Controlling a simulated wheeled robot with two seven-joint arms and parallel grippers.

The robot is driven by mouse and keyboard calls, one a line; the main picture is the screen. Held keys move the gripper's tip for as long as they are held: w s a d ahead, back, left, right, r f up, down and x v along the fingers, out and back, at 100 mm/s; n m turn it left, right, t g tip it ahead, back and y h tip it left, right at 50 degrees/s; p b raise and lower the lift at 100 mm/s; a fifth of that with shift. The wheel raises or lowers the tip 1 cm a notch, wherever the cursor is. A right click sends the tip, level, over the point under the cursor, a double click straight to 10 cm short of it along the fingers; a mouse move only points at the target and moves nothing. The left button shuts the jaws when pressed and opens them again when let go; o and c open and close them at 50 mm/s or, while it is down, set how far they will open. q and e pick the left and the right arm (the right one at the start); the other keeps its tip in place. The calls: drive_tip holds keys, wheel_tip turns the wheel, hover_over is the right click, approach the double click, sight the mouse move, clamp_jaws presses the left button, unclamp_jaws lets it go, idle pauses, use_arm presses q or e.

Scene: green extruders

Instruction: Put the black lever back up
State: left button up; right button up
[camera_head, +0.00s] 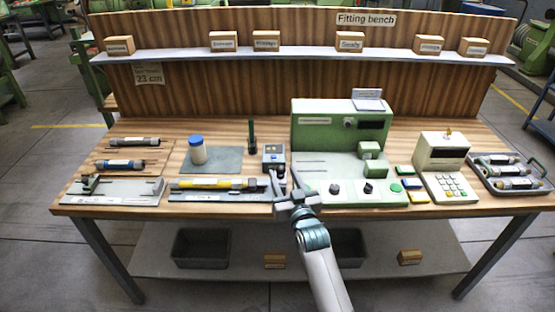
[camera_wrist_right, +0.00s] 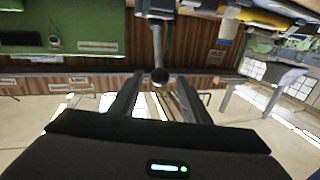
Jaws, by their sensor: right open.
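In the right wrist view, the black lever shows as a grey shaft ending in a round black knob (camera_wrist_right: 160,76). The knob lies between the two fingers of my right gripper (camera_wrist_right: 160,84), with a gap on each side. In the head view, my right gripper (camera_head: 287,187) is at the front edge of the bench, just left of the green machine (camera_head: 318,172). It is open and holds nothing. The lever there is mostly hidden by my gripper, so I cannot tell its tilt well. My left gripper is not in view.
A yellow tube (camera_head: 212,184) lies left of my gripper, and a grey button box (camera_head: 273,156) stands behind it. A dark upright post (camera_head: 252,136) and a blue-capped jar (camera_head: 197,150) stand farther back. A calculator-like device (camera_head: 446,178) and a tray (camera_head: 525,187) are at right.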

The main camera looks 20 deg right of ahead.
drive_tip(key=shift+w+p, duration=0.8)
drive_tip(key=shift+w, duration=2.8)
clamp_jaws()
